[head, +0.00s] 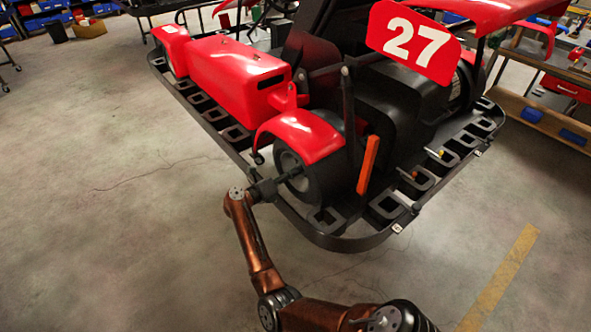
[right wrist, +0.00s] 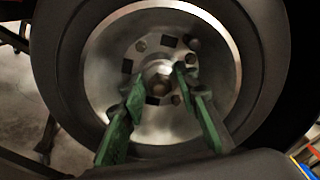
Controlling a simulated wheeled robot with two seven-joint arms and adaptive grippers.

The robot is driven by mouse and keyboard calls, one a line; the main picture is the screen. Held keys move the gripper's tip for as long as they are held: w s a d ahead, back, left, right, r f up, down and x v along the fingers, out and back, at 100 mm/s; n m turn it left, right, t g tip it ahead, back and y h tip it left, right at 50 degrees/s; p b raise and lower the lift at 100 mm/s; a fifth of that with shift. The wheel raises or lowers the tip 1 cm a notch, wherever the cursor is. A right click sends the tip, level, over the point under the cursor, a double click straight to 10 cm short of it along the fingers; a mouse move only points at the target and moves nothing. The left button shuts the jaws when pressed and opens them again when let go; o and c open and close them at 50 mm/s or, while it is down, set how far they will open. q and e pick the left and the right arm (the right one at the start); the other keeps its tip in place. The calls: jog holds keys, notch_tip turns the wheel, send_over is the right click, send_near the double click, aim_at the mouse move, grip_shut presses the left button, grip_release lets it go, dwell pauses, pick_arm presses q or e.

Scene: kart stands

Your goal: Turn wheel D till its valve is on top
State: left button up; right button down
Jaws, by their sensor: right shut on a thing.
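The kart's wheel (head: 318,180), with a black tyre and a grey metal rim, is under a red fender; no letter D is legible on it. My right gripper (head: 298,172) reaches its hub from the left. In the right wrist view the wheel (right wrist: 90,75) fills most of the picture. There the green-padded fingers of my right gripper (right wrist: 161,82) are shut on the shiny centre hub (right wrist: 158,70), with bolts and dark square holes around it. I cannot make out the valve for certain. My left gripper is not in view.
The red kart (head: 235,80) bears a number 27 plate (head: 413,42). A black bumper rail (head: 345,243) runs around it below the wheel. An orange upright bar (head: 368,165) stands right of the wheel. Open concrete floor lies to the left; a wooden bench (head: 548,120) is at right.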

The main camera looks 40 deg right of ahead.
jog(key=shift+f, duration=0.1)
dwell(0.4)
jog(key=c, duration=1.8)
grip_release()
jog(key=shift+a, duration=0.25)
jog(key=a, duration=0.7)
jog(key=w+a, duration=0.1)
jog(key=a, duration=0.3)
jog(key=shift+a, duration=0.3)
